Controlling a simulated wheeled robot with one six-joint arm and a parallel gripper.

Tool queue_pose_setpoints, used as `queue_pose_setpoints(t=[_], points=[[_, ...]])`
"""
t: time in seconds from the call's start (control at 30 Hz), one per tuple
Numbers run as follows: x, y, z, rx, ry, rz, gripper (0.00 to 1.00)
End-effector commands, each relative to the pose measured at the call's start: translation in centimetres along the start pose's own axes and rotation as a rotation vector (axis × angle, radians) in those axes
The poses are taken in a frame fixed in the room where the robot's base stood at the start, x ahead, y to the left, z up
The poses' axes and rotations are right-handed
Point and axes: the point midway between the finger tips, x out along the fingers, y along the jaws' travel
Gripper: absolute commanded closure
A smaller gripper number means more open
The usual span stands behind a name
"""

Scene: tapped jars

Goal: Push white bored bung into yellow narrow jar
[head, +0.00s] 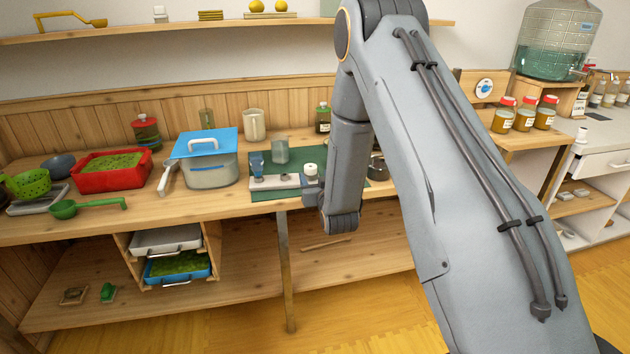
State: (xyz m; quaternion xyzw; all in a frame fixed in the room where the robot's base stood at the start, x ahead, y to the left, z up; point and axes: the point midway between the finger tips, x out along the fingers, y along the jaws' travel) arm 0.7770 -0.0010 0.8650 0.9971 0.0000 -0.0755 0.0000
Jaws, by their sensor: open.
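A small white cylinder (311,169), perhaps the white bored bung, shows just left of my wrist. I cannot make out a bore. A pale rack or block (275,182) lies on the green mat (312,155), with a small blue fitting (257,164) standing at its left end. A grey translucent jar (280,150) stands behind it on the mat. I cannot identify a yellow narrow jar with certainty; a small olive-yellow vessel (206,117) stands at the back of the bench. My arm comes down in front of the mat. My gripper's fingers do not show.
A blue-lidded pot (210,172), a red tray of green bits (112,180) and a cream mug (253,125) stand on the bench. Several red-lidded jars (525,114) and a tapped tank (553,55) are at the right. A shelf (180,30) runs above.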

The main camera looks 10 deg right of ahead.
Motion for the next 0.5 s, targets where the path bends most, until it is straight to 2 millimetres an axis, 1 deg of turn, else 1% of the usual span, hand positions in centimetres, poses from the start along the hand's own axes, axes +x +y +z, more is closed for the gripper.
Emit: queue_pose_setpoints(t=[0.17,0.4,0.5], points=[[2.0,0.0,-0.1,0.000,0.004,0.000,0.45],[5.4,0.0,-0.1,0.000,0.003,0.000,0.45],[6.5,0.0,-0.1,0.000,0.002,0.000,0.45]])
